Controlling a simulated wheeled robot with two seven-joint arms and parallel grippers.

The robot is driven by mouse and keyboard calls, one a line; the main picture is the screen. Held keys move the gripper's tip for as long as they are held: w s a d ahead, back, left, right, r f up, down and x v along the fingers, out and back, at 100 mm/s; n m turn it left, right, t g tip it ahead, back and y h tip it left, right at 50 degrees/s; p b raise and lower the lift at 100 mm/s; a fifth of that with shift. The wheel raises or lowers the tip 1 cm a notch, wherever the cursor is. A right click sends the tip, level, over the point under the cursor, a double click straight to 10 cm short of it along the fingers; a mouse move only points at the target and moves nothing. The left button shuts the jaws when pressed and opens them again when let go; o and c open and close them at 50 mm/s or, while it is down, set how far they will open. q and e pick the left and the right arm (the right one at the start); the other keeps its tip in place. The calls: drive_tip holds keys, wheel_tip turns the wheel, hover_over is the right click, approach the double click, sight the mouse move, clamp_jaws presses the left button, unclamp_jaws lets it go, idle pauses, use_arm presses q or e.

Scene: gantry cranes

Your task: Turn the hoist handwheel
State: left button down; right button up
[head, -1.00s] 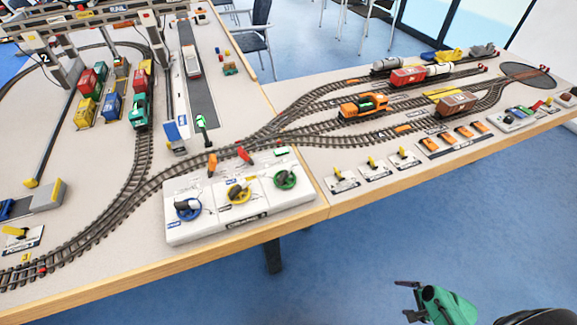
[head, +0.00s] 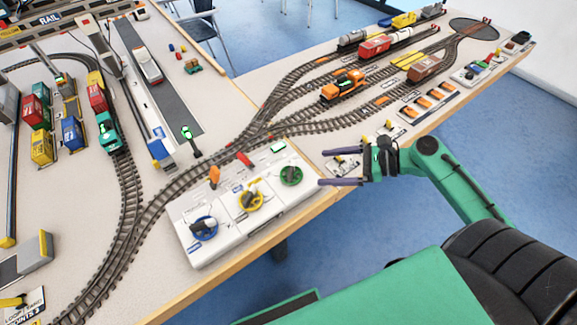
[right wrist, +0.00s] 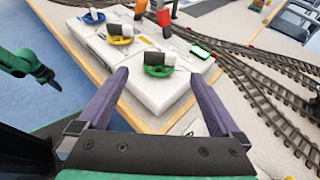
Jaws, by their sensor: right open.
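A white control box (head: 262,222) at the table's front edge carries three handwheels: blue (head: 203,230), yellow (head: 250,200) and green (head: 291,177). I cannot read which is the hoist one. Each has a dark crank knob. My right gripper (head: 323,168) is open and empty, just right of the box, its fingers pointing towards the green wheel. In the right wrist view the green wheel (right wrist: 158,71) shows beyond and between the fingers, apart from them. The yellow (right wrist: 120,40) and blue (right wrist: 94,18) wheels are farther off. What seems to be my left gripper (right wrist: 44,74) is small at the left.
Orange and red levers (head: 214,175) stand behind the wheels on the box. Tracks with wagons, including an orange locomotive (head: 342,86), run behind it. Small switch panels (head: 342,163) lie right of the box, near my right gripper. Open floor lies in front.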

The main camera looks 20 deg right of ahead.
sight(293, 168)
drive_tip(key=x, duration=1)
drive_tip(key=shift+w+a+r, duration=0.1)
drive_tip(key=shift+w+r, duration=0.05)
drive_tip(key=shift+r, duration=0.1)
drive_tip(key=shift+w+a+f, duration=0.2)
drive_tip(key=shift+a+f, duration=0.05)
drive_tip(key=shift+a, duration=0.1)
drive_tip(key=c, duration=1.2)
